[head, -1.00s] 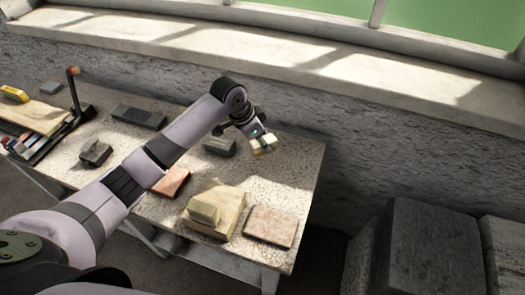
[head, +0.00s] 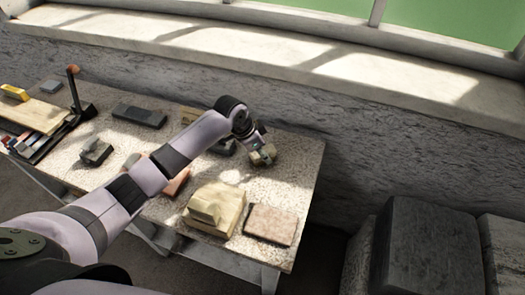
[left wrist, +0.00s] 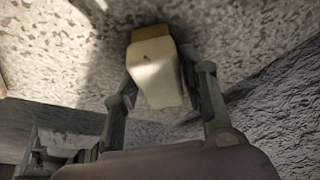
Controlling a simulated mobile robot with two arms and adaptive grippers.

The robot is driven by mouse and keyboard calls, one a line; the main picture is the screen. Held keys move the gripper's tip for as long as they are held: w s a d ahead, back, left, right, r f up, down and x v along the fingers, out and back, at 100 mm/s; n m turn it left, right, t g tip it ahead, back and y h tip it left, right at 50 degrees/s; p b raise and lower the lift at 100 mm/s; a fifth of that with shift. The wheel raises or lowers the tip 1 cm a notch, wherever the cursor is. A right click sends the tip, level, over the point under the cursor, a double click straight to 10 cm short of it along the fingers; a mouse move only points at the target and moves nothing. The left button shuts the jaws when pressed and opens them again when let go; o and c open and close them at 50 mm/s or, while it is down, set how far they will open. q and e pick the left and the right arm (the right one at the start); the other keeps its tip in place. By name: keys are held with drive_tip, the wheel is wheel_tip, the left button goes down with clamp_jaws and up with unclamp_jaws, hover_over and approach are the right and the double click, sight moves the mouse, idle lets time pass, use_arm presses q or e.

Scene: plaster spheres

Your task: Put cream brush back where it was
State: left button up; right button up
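My left gripper (head: 262,156) is low over the right back part of the speckled table (head: 285,188). It is shut on the cream brush (head: 270,158), a small pale block. In the left wrist view the cream brush (left wrist: 156,78) sits between the two fingers (left wrist: 160,95), with a tan strip at its far end. Its shadow lies close beside it on the speckled top. I cannot tell whether the brush touches the table. My right gripper is not in view.
A large tan block (head: 213,210) with a smaller piece on top and a pinkish slab (head: 270,224) lie at the front right. A dark block (head: 140,116) and a grey block (head: 96,151) are on the left. The tabletop right of the gripper is clear.

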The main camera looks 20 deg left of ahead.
use_arm(q)
drive_tip(key=shift+o, duration=1.2)
drive_tip(key=shift+r, duration=0.2)
drive_tip(key=v, duration=1.2)
drive_tip(key=shift+b, duration=0.3)
drive_tip(key=shift+w, duration=0.1)
